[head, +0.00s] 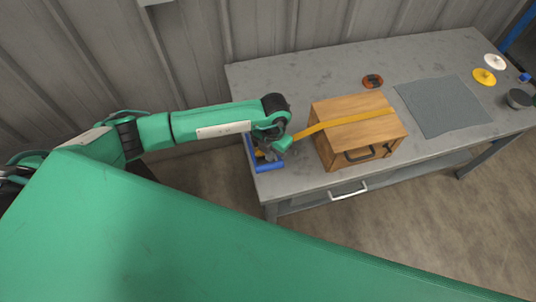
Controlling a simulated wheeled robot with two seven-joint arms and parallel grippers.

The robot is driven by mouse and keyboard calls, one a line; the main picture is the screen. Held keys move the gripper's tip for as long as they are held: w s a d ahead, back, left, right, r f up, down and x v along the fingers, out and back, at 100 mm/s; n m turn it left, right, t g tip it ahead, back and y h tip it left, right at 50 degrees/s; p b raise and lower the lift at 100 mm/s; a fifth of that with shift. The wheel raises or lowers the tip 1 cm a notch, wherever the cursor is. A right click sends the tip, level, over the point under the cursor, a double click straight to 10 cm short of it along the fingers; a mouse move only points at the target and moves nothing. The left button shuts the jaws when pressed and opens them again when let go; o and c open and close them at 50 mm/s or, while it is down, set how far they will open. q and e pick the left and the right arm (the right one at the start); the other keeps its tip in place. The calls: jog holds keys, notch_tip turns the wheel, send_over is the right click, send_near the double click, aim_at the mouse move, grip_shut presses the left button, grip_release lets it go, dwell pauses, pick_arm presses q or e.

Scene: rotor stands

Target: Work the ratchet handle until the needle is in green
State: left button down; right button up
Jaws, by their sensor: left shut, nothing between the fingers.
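A wooden box (335,149) stands on the grey table with a yellow strap (330,123) over its top. The strap runs left to the ratchet at the table's left end. The blue ratchet handle (268,167) shows below my left gripper. My left gripper (270,153) is shut and empty, right at the ratchet, and its wrist hides much of the ratchet body. I cannot tell whether the fingers touch the handle. No needle or green zone can be made out. My right gripper is not in view.
The grey table (290,84) has a grey mat (443,106) at its right. A small red and dark round object (372,81) lies behind the box. White (495,61) and yellow (484,76) discs and a dark round piece (519,98) lie far right. A ribbed wall stands behind.

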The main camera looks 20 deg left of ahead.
pick_arm(q)
jog(key=w+r+b, duration=0.3)
jog(key=r+b, duration=0.2)
jog(key=r, duration=1)
jog(key=shift+w+d, duration=0.15)
jog(key=shift+d, duration=0.3)
jog(key=shift+f, duration=0.1)
dwell(0.5)
